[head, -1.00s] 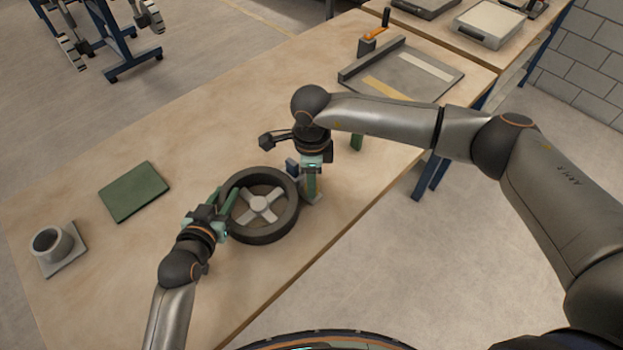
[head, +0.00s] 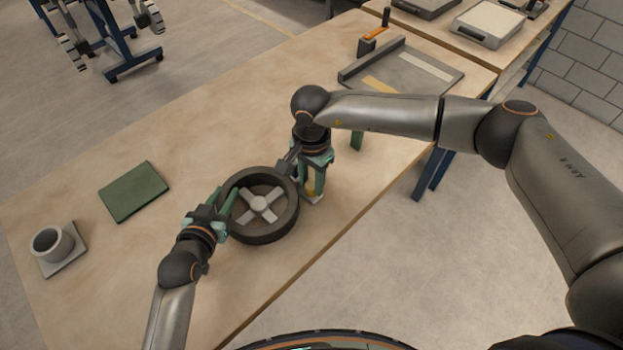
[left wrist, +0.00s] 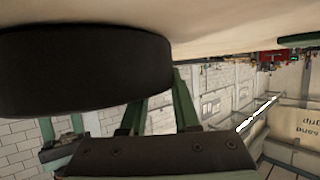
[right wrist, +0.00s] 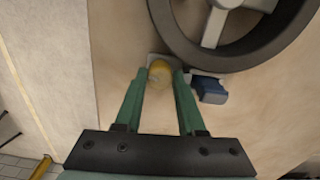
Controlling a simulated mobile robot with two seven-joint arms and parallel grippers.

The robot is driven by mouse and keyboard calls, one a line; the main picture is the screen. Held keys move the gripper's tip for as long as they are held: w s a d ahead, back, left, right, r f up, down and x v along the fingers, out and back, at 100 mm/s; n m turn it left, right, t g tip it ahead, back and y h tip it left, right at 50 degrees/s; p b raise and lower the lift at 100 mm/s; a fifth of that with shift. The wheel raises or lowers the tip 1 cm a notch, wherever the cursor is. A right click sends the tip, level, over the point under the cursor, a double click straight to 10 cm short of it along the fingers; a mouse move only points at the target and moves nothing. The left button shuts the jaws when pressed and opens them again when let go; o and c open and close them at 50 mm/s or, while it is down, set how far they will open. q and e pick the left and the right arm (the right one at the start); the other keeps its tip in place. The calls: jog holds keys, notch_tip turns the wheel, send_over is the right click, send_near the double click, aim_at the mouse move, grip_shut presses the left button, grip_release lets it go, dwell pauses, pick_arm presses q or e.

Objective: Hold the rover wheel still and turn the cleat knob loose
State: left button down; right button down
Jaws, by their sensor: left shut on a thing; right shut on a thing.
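The rover wheel (head: 262,206), a dark ring with a pale cross-shaped hub, lies flat on the wooden bench in the head view. Its dark rim fills the upper left of the left wrist view (left wrist: 80,70). My left gripper (head: 225,202) is shut on the left side of the rim. The cleat knob (right wrist: 160,72) is small, round and yellow, just beside the wheel. My right gripper (head: 313,194) points down and is shut on the knob, one green finger on each side. The fingers partly cover the knob in the head view.
A blue block (right wrist: 209,90) sits close to the right finger, by the wheel. A green mat (head: 134,192) and a grey cup-like part on a plate (head: 72,262) lie to the left. A grey tray (head: 421,60) lies at the far right. The bench's front edge is close to the knob.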

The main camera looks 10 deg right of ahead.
jog(key=shift+n, duration=0.6)
jog(key=c, duration=0.8)
grip_release()
jog(key=shift+o, duration=0.2)
